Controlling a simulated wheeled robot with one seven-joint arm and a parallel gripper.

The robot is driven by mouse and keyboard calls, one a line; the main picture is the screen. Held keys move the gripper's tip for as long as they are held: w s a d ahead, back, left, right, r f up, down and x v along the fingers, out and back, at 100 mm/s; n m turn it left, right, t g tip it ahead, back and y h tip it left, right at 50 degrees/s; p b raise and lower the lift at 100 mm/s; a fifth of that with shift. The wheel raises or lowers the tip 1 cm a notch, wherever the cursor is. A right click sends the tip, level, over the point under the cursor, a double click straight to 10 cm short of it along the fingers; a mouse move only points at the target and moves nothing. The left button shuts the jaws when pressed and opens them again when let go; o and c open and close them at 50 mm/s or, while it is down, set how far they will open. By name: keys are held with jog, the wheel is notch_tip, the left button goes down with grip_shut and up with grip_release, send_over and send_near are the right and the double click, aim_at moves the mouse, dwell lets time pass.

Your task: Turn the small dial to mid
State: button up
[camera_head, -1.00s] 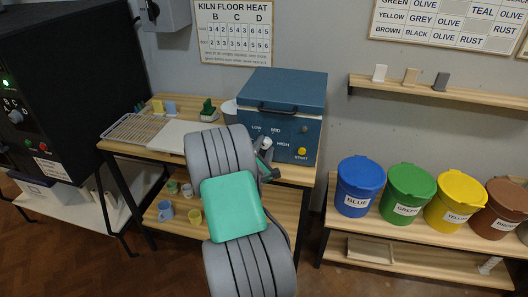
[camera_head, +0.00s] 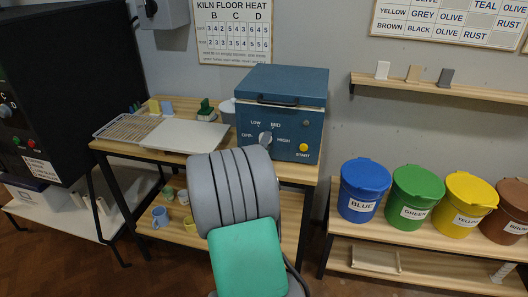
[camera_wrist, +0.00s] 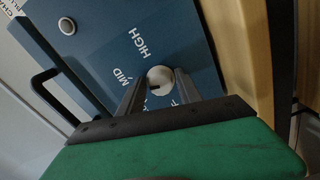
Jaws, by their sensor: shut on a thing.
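The small dial (camera_head: 265,138) is a pale round knob on the front of the blue box (camera_head: 290,85), with OFF, LOW, MID and HIGH printed around it. In the wrist view the dial (camera_wrist: 160,77) sits between the two dark fingers of my gripper (camera_wrist: 161,82), which is shut on it. The MID and HIGH labels show beyond the fingers there; another label is partly covered. A dark mark shows on the knob, but I cannot tell which label it points to. In the head view my arm hides most of the gripper.
The yellow START button (camera_head: 304,147) is right of the dial. A black handle (camera_head: 277,101) sticks out above it. A white board (camera_head: 186,136) and a wire rack (camera_head: 128,127) lie left on the wooden table. Lidded buckets, including a blue one (camera_head: 362,190), stand right.

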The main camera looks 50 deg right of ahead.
jog(key=shift+f+m+b, duration=0.1)
jog(key=shift+m+b, duration=1.1)
jog(key=shift+m, duration=0.1)
jog(key=o, duration=1.2)
jog(key=b+v, duration=0.1)
jog(key=v, duration=0.6)
jog(key=shift+s+a, duration=0.2)
jog(key=shift+a, duration=0.15)
